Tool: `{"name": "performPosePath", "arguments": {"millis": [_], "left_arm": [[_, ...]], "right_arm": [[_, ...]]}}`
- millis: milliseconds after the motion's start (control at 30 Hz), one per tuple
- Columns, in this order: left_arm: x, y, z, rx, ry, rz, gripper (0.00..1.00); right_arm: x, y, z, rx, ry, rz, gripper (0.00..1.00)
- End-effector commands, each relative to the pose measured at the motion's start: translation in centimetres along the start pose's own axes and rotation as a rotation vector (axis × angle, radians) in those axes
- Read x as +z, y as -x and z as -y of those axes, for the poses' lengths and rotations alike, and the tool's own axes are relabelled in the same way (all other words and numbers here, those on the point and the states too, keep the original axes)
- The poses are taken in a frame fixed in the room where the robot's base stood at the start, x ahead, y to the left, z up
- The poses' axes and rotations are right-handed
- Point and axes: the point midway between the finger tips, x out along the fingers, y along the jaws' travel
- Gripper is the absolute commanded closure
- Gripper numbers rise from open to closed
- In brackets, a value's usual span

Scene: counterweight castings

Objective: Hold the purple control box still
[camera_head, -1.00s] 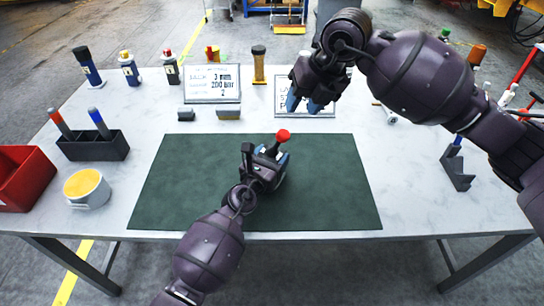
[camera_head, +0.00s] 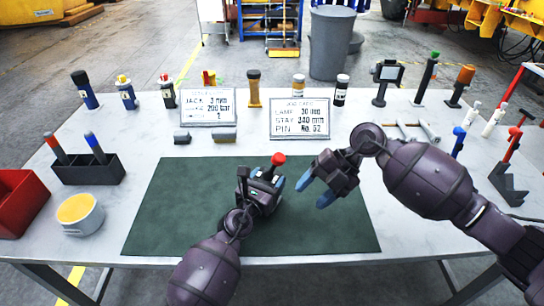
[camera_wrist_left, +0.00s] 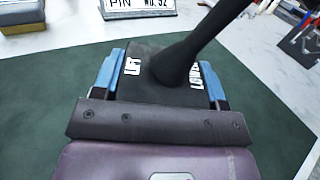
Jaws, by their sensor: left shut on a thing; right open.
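The control box (camera_head: 266,178) stands on the green mat, with a lever topped by a red knob (camera_head: 278,159). In the left wrist view its dark top (camera_wrist_left: 150,65) carries a black lever and the labels LIFT and, partly hidden, LOWER. My left gripper (camera_head: 263,186) is shut on the box; its blue fingers lie along two opposite sides in the left wrist view (camera_wrist_left: 160,82). My gripper hides most of the box's body, so its purple colour does not show clearly. My right gripper (camera_head: 315,190) is open and empty, just right of the box and apart from it.
Two sign boards, a left one (camera_head: 207,107) and a right one (camera_head: 299,119), stand behind the green mat (camera_head: 165,215). A black pen holder (camera_head: 88,170), a yellow-filled cup (camera_head: 80,213) and a red bin (camera_head: 20,205) are at left. Bottles and tools line the back and right.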

Motion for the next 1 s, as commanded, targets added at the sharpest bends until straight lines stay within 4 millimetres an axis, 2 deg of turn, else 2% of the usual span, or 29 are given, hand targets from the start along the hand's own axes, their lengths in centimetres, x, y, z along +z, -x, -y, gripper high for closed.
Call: {"name": "performPosePath", "arguments": {"millis": [100,267,600,800,1000], "left_arm": [[0.0,0.0,0.0,0.000,0.000,-0.001,0.79],[0.0,0.0,0.0,0.000,0.000,-0.001,0.79],[0.0,0.0,0.0,0.000,-0.001,-0.001,0.79],[0.0,0.0,0.0,0.000,-0.001,-0.001,0.79],[0.0,0.0,0.0,-0.001,0.000,-0.001,0.79]], "right_arm": [[-0.1,-0.7,0.9,0.169,-0.199,-0.092,0.44],[0.5,-0.1,1.1,0.391,-0.465,-0.203,0.44],[3.8,4.4,-1.2,0.778,-0.949,-0.420,0.44],[4.8,5.3,-1.9,0.851,-1.090,-0.480,0.44],[4.8,4.5,-3.0,0.847,-1.104,-0.489,0.44]]}}
